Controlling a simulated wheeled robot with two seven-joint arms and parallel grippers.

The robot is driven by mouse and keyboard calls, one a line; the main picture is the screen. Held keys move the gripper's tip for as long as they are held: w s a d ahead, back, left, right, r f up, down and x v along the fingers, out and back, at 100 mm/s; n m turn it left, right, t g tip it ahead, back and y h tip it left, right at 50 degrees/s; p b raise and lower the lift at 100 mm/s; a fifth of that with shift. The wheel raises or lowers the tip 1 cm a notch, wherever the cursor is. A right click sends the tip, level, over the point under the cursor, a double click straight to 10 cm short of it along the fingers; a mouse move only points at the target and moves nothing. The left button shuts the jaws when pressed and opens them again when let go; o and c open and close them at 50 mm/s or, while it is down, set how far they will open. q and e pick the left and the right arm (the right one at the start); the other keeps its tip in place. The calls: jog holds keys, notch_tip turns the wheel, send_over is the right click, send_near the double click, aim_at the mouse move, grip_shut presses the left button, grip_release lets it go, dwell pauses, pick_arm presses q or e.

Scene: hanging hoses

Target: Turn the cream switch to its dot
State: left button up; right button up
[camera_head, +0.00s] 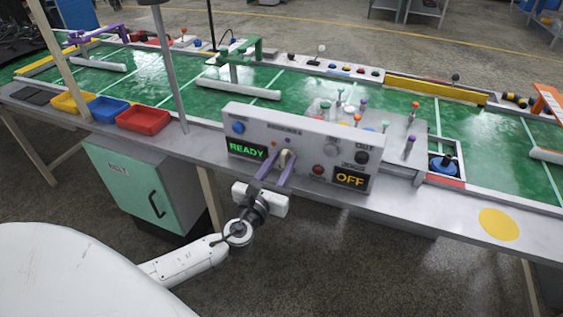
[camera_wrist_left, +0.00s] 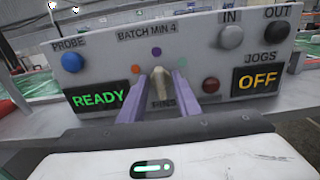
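The cream switch (camera_wrist_left: 160,84) is a knob with a raised grip on the grey panel (camera_wrist_left: 110,60), under the label BATCH MIN 4. Its grip looks roughly upright. In the head view the switch (camera_head: 287,157) shows at the panel's middle. My left gripper (camera_head: 280,166) reaches it from the front, its purple fingers on either side of the knob. In the wrist view the fingers stand apart with the knob between them; firm contact is not clear. My right gripper is not in view.
Left of the switch are a blue PROBE button (camera_wrist_left: 72,61) and a green READY display (camera_wrist_left: 100,97). On the right are a red button (camera_wrist_left: 211,86), IN and OUT buttons and an orange OFF display (camera_wrist_left: 257,79). Coloured trays (camera_head: 143,119) stand at the left table edge.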

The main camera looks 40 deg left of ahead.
pick_arm(q)
jog(key=shift+w, duration=0.1)
grip_shut()
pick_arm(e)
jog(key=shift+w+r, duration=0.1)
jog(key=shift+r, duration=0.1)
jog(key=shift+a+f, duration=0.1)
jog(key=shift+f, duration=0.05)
pick_arm(q)
jog(key=shift+f+n+b, duration=0.15)
jog(key=shift+n+b, duration=0.5)
jog(key=shift+n, duration=0.45)
jog(key=n+b, duration=0.1)
jog(key=n, duration=0.2)
jog(key=shift+a+b, duration=0.1)
jog(key=shift+b, duration=0.2)
jog(key=shift+n+b, duration=0.35)
jog(key=shift+n, duration=0.75)
jog(key=n+b, duration=0.1)
jog(key=n, duration=0.2)
jog(key=shift+a, duration=0.1)
jog(key=shift+n, duration=0.7)
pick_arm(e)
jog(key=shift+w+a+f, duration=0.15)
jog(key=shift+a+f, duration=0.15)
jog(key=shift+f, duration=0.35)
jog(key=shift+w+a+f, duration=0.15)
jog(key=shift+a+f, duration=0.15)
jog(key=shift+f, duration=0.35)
